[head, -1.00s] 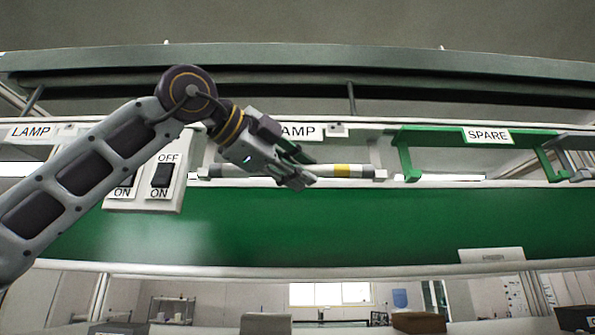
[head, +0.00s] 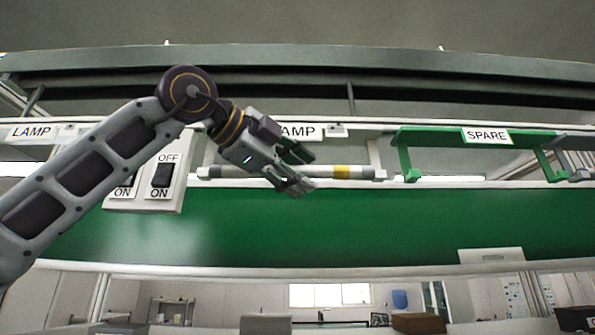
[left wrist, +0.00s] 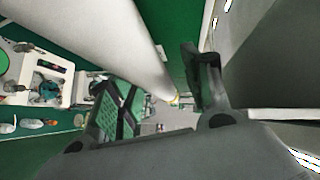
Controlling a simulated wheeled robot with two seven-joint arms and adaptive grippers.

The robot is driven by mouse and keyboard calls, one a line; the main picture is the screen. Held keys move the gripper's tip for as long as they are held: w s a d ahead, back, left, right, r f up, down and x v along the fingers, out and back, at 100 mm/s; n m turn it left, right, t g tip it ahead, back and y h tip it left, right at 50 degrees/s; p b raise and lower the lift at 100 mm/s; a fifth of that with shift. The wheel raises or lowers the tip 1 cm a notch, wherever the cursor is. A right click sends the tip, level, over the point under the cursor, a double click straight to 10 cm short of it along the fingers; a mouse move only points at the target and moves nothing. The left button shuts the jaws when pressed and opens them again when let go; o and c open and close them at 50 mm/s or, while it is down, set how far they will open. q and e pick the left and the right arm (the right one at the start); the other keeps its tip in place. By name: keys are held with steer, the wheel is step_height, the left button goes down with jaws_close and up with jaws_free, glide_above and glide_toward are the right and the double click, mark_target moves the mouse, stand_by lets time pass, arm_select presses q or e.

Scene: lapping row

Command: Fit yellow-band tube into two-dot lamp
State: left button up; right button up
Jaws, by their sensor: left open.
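The yellow-band tube (head: 341,172) lies level in the lamp fitting under a LAMP sign (head: 300,132), between its two end holders. Its yellow band is towards the right end. My left gripper (head: 305,170) is open at the middle of the tube, in front of it, and hides part of it. In the left wrist view the white tube (left wrist: 125,40) runs close past the open fingers (left wrist: 160,95). I cannot tell whether they touch it. The dots on the sign are too small to count. My right gripper is not in view.
A green SPARE rack (head: 405,155) hangs to the right. A switch panel (head: 160,175) with ON and OFF marks is left of the lamp. Another LAMP sign (head: 32,132) is at far left. The green board (head: 300,225) below is clear.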

arm_select(q)
steer(key=v, duration=1.2)
stand_by(1.4)
